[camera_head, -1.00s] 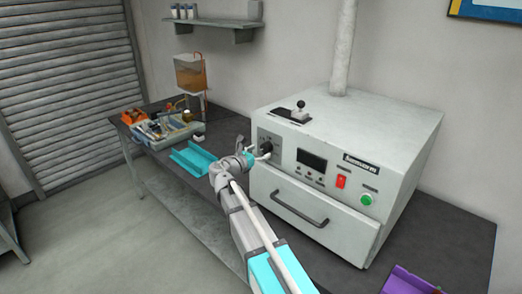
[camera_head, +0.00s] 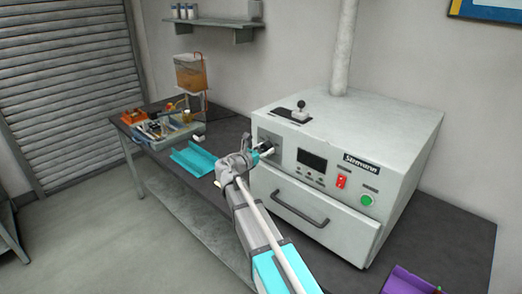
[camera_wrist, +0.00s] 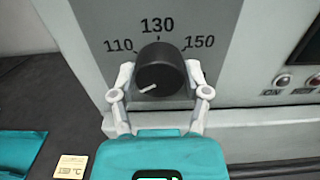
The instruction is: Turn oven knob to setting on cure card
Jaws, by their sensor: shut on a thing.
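The oven (camera_head: 345,130) is a large pale box on the bench. Its black knob (camera_wrist: 161,66) shows in the wrist view below the printed marks 110, 130 and 150. The knob's white pointer line lies at its lower left, away from all three numbers. My gripper (camera_wrist: 160,77) has one finger on each side of the knob and is shut on it. In the head view my gripper (camera_head: 262,151) is at the oven's front left and mostly hides the knob. The cream cure card (camera_wrist: 71,167) lies at the wrist view's lower left; its °C figure is too blurred to read surely.
Right of the knob are a dark display (camera_head: 312,160), a red switch (camera_head: 341,181) and a green button (camera_head: 366,200). A drawer handle (camera_head: 300,207) juts out below. A teal tray (camera_head: 195,159) lies left of my arm. A purple bin (camera_head: 408,281) is at the lower right.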

